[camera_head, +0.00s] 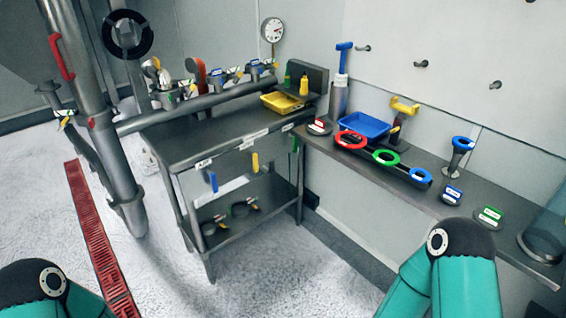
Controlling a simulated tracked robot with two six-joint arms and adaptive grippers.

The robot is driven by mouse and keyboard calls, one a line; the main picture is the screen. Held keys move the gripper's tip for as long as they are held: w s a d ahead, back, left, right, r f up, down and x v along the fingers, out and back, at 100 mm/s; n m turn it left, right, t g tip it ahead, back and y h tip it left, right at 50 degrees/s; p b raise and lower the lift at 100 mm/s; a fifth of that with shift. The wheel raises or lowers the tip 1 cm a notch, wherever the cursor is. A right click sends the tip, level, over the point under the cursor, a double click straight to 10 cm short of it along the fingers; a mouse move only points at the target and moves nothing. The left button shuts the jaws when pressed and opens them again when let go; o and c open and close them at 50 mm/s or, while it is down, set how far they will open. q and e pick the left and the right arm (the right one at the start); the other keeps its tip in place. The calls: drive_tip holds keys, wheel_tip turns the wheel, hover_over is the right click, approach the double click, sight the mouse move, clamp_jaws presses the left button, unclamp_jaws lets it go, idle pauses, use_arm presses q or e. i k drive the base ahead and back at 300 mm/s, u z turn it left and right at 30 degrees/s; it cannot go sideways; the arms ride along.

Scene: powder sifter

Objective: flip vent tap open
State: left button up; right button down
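I cannot tell which fitting is the vent tap, as the labels are too small to read. Several small taps with tags, including one with a blue handle (256,71), stand along the horizontal pipe (215,101) behind the metal table. An orange-red paddle-shaped handle (197,73) rises near them. A long red handle (61,57) is on the large vertical pipe at the left, with a small tagged fitting (65,119) below it. Only teal links of my two arms show at the bottom corners. Neither of my grippers is in view, and nothing touches the taps.
The metal table (225,136) carries a yellow tray (282,102). A side shelf (325,143) holds a blue tray (362,126) and coloured rings. A black handwheel (128,34) is near the vertical pipe. Clear floor lies in front, with a red grating (92,235).

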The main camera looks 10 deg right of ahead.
sight(254, 154)
drive_tip(key=u, duration=0.1)
drive_tip(key=i, duration=1.35)
drive_tip(key=u, duration=0.85)
